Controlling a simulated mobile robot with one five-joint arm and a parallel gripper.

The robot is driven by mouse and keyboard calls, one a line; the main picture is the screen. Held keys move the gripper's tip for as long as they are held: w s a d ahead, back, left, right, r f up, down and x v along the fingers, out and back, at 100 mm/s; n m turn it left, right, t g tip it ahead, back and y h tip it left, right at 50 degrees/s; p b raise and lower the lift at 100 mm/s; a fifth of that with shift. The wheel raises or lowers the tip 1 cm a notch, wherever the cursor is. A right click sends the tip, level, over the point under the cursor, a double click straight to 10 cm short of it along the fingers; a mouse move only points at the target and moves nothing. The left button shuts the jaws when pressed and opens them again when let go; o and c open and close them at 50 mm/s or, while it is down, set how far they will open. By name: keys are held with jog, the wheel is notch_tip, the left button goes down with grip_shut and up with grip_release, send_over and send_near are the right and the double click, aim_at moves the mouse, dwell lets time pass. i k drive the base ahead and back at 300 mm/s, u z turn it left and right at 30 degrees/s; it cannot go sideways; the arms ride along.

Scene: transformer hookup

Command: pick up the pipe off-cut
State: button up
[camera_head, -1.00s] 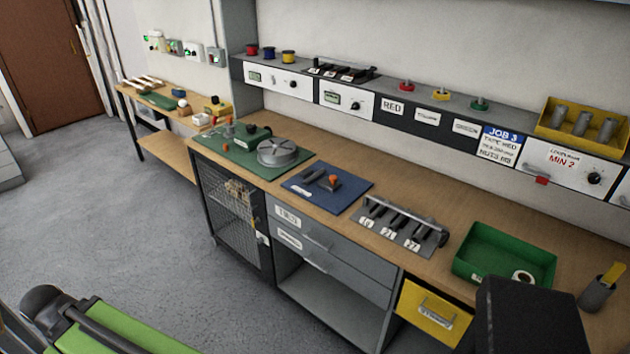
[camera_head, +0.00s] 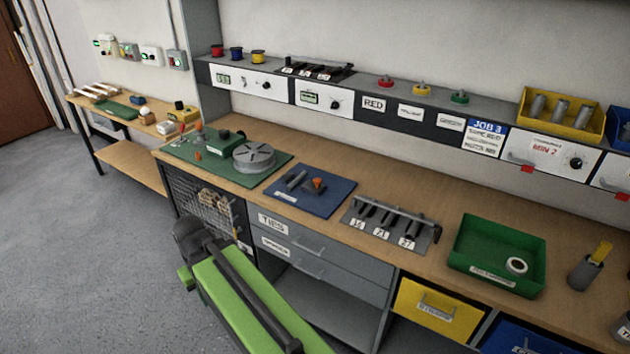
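I cannot tell for sure which thing is the pipe off-cut. A short white ring-shaped piece (camera_head: 516,266) lies in the right part of the green tray (camera_head: 468,258) on the bench. Short grey cylinders (camera_head: 560,112) stand in the yellow bin (camera_head: 529,101) on the shelf. Dark pieces (camera_head: 296,180) and an orange-topped one lie on the blue mat (camera_head: 327,201). My green and black arm shows at the lower left, in front of the bench. My gripper's fingers are not in view.
The wooden bench (camera_head: 399,193) runs along the wall under a shelf. A grey rack (camera_head: 402,229) with dark tools stands left of the green tray. A grey cup (camera_head: 585,272) with a yellow-handled tool stands to its right. Grey floor (camera_head: 110,270) is clear at left.

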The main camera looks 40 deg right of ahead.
aim_at(290, 186)
jog(key=z, duration=0.05)
jog(key=i, duration=1.65)
